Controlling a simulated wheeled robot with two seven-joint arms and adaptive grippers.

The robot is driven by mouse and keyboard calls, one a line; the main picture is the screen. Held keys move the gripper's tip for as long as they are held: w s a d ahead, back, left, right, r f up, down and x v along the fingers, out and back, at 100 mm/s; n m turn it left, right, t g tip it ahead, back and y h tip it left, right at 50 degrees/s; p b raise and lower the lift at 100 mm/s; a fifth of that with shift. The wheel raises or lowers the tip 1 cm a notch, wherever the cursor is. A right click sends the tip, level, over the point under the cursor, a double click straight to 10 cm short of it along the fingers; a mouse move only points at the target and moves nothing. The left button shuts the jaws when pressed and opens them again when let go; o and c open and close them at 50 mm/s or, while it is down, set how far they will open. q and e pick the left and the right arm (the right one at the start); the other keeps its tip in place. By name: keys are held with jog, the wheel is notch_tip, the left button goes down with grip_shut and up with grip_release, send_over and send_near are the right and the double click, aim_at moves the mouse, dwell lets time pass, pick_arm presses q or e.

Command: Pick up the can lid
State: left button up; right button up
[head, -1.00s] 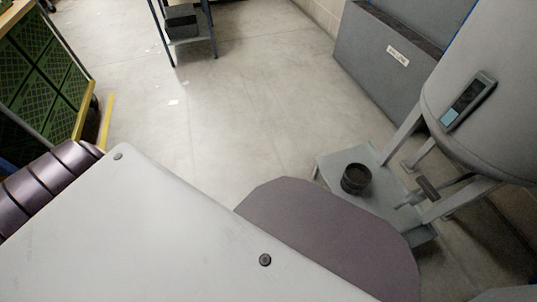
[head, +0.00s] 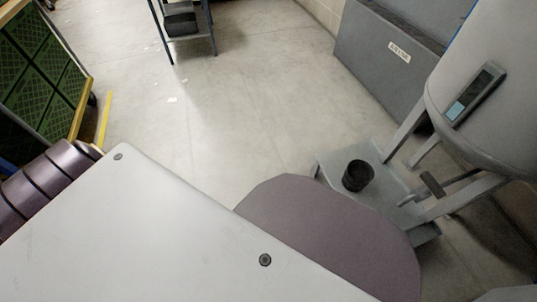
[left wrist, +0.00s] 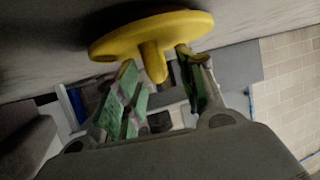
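The can lid (left wrist: 150,35) is yellow and round, with a stubby knob (left wrist: 153,62) on the face turned toward my left gripper. It shows only in the left wrist view, against a grey surface at the top. My left gripper (left wrist: 157,62) has green-padded fingers, one on each side of the knob. The fingers are spread, with a small gap seen between them and the knob. The lid's far side is hidden. Neither gripper nor the lid shows in the head view.
In the head view, a black cup-like container (head: 358,175) sits on a low grey platform (head: 335,160) beneath a large grey tank (head: 500,110). A grey bin (head: 385,60) stands behind. Green crates (head: 40,75) are at the left. The middle floor is clear.

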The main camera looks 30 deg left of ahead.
dwell(0.4)
pick_arm(q)
jog(key=shift+c, duration=0.8)
grip_shut()
jog(key=shift+r, duration=0.1)
jog(key=shift+r, duration=0.15)
